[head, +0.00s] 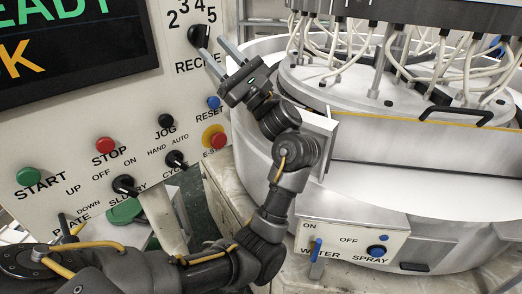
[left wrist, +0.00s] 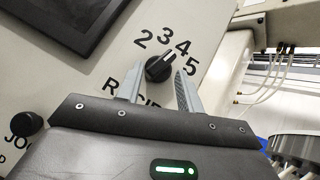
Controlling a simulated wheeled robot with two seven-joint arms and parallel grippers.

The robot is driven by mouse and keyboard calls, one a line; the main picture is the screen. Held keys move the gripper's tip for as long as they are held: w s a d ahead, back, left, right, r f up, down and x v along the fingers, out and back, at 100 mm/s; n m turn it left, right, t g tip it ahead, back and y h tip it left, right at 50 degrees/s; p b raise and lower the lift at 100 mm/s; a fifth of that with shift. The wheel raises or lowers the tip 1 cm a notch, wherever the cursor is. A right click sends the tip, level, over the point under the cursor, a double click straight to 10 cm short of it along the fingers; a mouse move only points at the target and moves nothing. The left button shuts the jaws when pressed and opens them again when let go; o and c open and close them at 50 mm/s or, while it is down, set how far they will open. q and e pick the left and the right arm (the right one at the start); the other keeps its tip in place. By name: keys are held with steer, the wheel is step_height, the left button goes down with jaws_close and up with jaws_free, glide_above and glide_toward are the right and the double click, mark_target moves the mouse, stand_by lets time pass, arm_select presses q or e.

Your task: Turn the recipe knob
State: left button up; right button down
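The recipe knob (head: 199,36) is a black round knob on the pale panel, above the word RECIPE, which my gripper partly covers. In the left wrist view the knob (left wrist: 159,68) has the numbers 2, 3, 4 and 5 around its upper side. My left gripper (head: 213,50) is open and empty. Its fingertips (left wrist: 159,74) are spread on either side of the knob's lower part, with no clear contact. My right gripper is not in view.
A dark display (head: 75,45) is left of the knob. Below are the blue RESET button (head: 213,102), red emergency stop (head: 214,137), black JOG button (head: 166,121) and red STOP button (head: 105,145). The round lapping machine (head: 400,140) with cables stands at right.

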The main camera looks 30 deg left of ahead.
arm_select(q)
steer(key=b+v, duration=0.3)
steer(key=v, duration=0.4)
steer(key=w+f+m+t+h, duration=0.3)
steer(key=f+m+t+h, duration=0.5)
steer(key=m, duration=0.9)
steer(key=w+f+m+t+h, duration=0.3)
steer(key=f+m+t+h, duration=0.6)
steer(key=m, duration=0.8)
steer(key=shift+w+d+f+t+p, duration=0.35)
steer(key=shift+w+d+f+t, duration=0.1)
steer(key=shift+f+t, duration=1.6)
steer(key=shift+r, duration=0.2)
